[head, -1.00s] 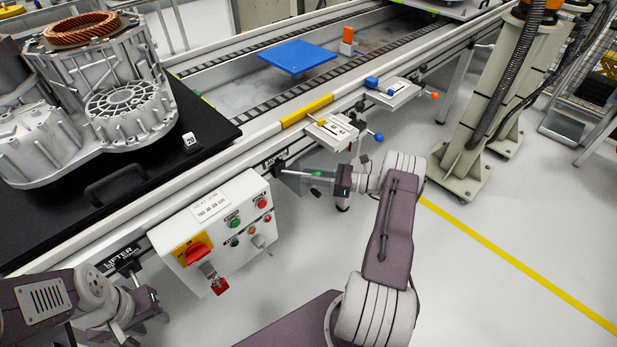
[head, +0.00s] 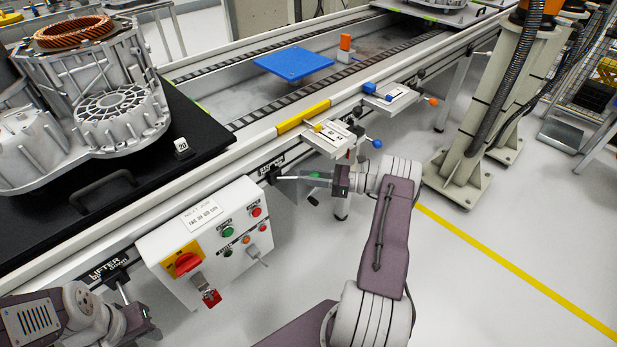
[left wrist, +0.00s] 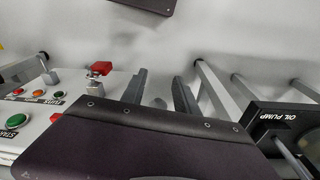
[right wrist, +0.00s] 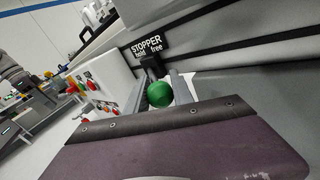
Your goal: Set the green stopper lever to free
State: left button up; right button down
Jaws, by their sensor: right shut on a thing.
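The green ball knob of the stopper lever (right wrist: 160,95) shows in the right wrist view between the fingers of my right gripper (right wrist: 163,92). Its black base sits just under the STOPPER plate (right wrist: 147,46), which reads hold on the left and free on the right. I cannot tell clearly which side the lever stands at.
A white control box (head: 205,240) with buttons, a yellow and red switch and a red key tag stands left of my right gripper. The lifter lever (head: 122,290) is near my left arm.

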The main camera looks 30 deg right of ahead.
jog(key=shift+w+d+r, duration=0.1)
jog(key=c, duration=1.2)
grip_release()
jog(key=shift+o, duration=0.2)
jog(key=v, duration=0.9)
